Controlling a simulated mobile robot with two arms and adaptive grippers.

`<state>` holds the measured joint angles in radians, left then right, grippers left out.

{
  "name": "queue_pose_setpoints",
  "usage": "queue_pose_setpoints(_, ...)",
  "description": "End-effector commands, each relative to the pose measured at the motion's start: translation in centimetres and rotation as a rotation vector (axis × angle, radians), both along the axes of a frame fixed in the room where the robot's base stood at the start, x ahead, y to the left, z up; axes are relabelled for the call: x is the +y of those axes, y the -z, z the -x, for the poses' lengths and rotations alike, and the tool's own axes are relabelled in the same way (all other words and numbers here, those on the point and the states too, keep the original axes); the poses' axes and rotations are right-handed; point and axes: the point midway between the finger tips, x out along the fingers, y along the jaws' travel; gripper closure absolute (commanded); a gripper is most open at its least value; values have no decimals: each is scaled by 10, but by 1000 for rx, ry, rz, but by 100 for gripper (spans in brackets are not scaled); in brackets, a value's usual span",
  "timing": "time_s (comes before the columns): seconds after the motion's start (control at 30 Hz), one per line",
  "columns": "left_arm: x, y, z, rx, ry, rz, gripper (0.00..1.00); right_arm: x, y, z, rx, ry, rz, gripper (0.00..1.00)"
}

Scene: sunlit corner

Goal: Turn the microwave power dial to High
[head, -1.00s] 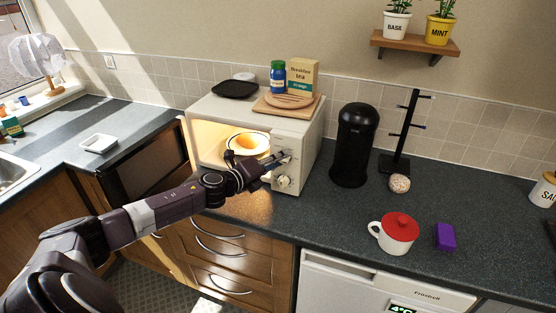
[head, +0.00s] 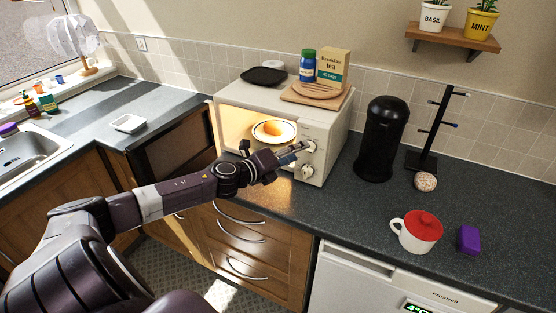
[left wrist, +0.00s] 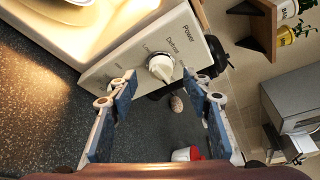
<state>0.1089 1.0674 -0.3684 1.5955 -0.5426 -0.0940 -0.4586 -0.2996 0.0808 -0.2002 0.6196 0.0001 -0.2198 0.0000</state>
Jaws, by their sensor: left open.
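The cream microwave (head: 335,130) stands on the counter with its dark door (head: 175,150) swung open to the left. Its lit inside holds a plate (head: 258,137) with an orange item. The control panel at right has an upper dial (head: 310,147) and a lower dial (head: 307,172). My left gripper (head: 297,149) is open in front of the upper dial. In the left wrist view, the white dial (left wrist: 160,68) labelled Power shows between the open fingers of the gripper (left wrist: 159,82); I cannot tell whether they touch it. Its exact setting is unclear. My right gripper is not in view.
A tea box (head: 333,68), blue jar (head: 308,66) and black dish (head: 264,76) are on top of the microwave. A black canister (head: 380,140) and mug tree (head: 430,135) stand to the right.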

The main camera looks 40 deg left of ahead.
Motion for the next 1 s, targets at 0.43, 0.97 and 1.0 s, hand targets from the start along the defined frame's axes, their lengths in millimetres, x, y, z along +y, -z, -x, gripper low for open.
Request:
queue_pose_setpoints(0.43,4,-7,43,3,2,-1,55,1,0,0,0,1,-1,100)
queue_pose_setpoints(0.97,8,-15,78,2,1,-1,55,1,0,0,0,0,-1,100)
queue_pose_setpoints(1.0,8,-15,79,2,2,-2,55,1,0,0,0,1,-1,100)
